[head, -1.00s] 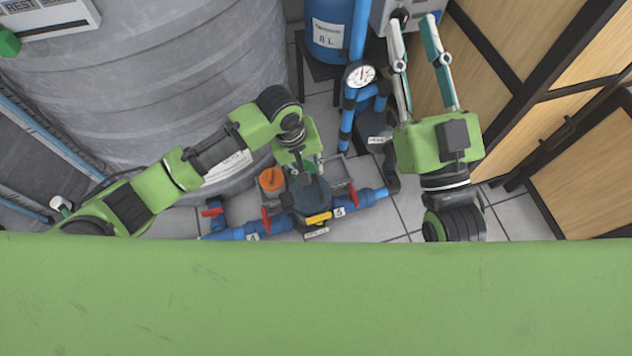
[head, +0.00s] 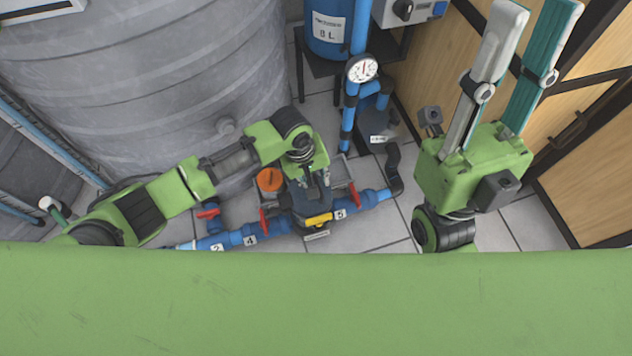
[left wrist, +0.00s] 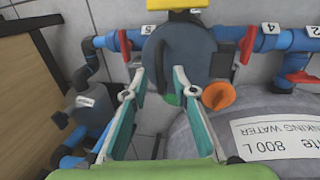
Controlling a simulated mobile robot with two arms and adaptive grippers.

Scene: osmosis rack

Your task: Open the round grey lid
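The round grey lid (left wrist: 178,52) is dark and flat in the left wrist view, with a raised bar across it. In the head view it is mostly hidden under my left arm, and its dark edge (head: 312,207) shows by the yellow part. My left gripper (left wrist: 160,82) is open, its fingers spread at the lid's near edge. I cannot tell if they touch it. In the head view my left gripper (head: 315,190) points down over the lid. My right gripper (head: 540,12) is open and empty, raised at the upper right, away from the lid.
Blue pipes (head: 232,239) with red valve handles run beside the lid. An orange cap (head: 270,180) sits close to its left. A large grey tank (head: 150,85) fills the left. A pressure gauge (head: 362,69) and blue vessel (head: 327,27) stand behind. Wooden panels (head: 590,150) bound the right.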

